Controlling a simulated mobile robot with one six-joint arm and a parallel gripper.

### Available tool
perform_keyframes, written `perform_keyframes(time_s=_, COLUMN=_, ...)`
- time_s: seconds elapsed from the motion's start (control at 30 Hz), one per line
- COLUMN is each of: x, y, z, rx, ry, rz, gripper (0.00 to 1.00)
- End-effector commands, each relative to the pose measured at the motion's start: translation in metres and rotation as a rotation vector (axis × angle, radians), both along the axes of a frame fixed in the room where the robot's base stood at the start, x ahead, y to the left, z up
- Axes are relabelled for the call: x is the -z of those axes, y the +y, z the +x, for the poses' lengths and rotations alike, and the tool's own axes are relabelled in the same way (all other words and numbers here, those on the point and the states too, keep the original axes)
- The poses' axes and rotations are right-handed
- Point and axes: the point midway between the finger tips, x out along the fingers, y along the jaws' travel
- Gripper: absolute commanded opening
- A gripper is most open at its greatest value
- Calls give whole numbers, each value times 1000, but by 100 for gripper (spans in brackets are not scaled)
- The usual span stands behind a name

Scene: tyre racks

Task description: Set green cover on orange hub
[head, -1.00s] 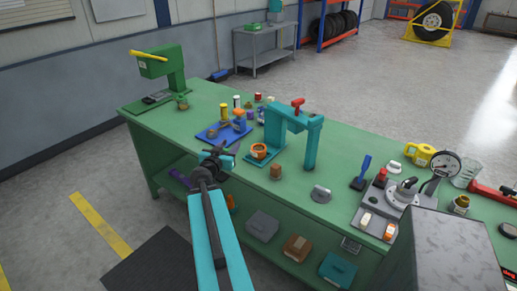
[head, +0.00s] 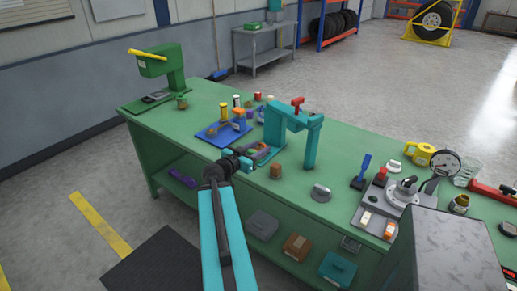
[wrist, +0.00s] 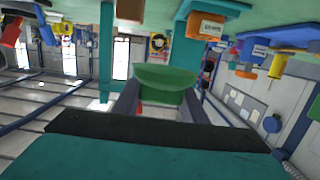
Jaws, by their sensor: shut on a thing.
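My gripper (head: 256,153) is shut on the green cover (wrist: 164,78), which shows between the two fingers in the wrist view. In the head view the gripper is at the front of the teal press (head: 311,145), over its base. The orange hub (head: 263,149) sits on that base in the head view. It is mostly hidden by my fingers, so I cannot tell whether the cover touches it. The cover cannot be made out in the head view.
A blue tray (head: 209,135) with yellow and orange parts lies left of the press. A brown block (head: 275,171) and a grey metal piece (head: 320,193) stand to the right. A green press (head: 172,70) stands at the far left. The bench front between has some free room.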

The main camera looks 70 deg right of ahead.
Motion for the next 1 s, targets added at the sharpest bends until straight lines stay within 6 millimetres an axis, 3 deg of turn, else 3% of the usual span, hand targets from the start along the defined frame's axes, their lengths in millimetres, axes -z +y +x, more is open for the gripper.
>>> perform_keyframes(time_s=1.0, x=4, y=-8, z=-19, rx=52, ry=1, rz=-7, gripper=17)
